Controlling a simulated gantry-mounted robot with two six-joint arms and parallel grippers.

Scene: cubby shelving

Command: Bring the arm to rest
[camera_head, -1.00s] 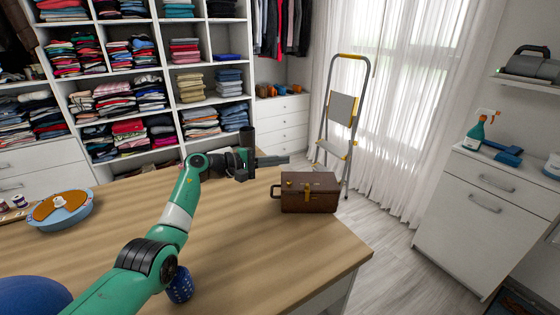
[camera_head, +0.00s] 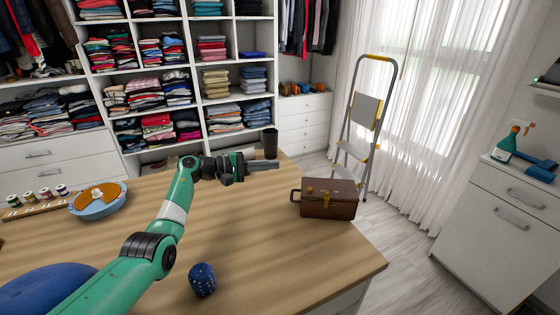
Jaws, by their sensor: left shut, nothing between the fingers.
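My left arm, green and grey, reaches in from the lower left over the wooden table (camera_head: 290,250). Its dark left gripper (camera_head: 277,164) points to the right, above the far part of the table. The fingers are shut with nothing between them. A brown toolbox (camera_head: 328,204) with a handle stands on the table to the right of the gripper, apart from it. A dark cup (camera_head: 270,142) shows just behind the gripper. My right gripper is out of view.
A round blue-and-orange dish (camera_head: 98,204) and a board with small spools (camera_head: 38,203) lie at the left. Shelves of folded clothes (camera_head: 160,90) rise behind. A stepladder (camera_head: 366,115) stands beyond the toolbox.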

